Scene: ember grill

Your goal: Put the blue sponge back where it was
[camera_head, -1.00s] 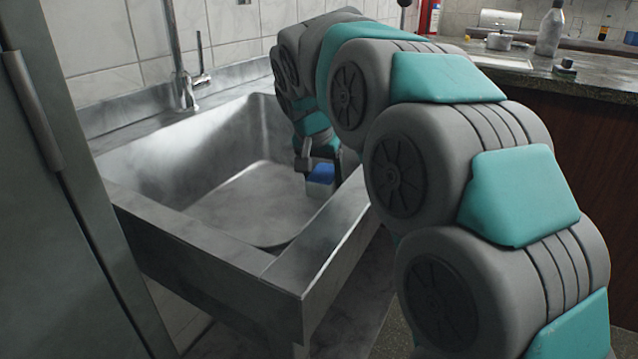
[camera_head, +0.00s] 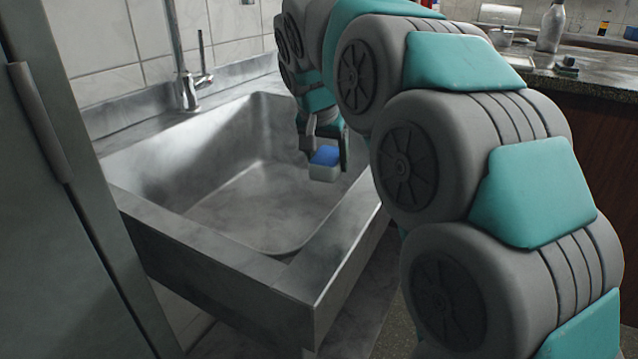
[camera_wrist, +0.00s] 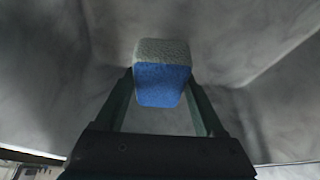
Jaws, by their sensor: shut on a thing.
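The blue sponge (camera_head: 325,156) has a blue top and a grey-white lower layer. My gripper (camera_head: 324,150) is shut on it and holds it over the right part of the steel sink basin (camera_head: 225,205). In the wrist view the sponge (camera_wrist: 162,84) sits between the two fingers of my gripper (camera_wrist: 162,95), with its grey-white layer on the far side. The sponge looks to be in the air, above the basin floor. My arm hides part of the sink's right side and back corner.
A faucet (camera_head: 188,90) rises at the sink's back rim. A grey cabinet door (camera_head: 60,200) stands close on the left. A dark counter (camera_head: 600,82) at the right bears a bottle (camera_head: 550,28) and a small dark-based object (camera_head: 567,66). The basin's middle is empty.

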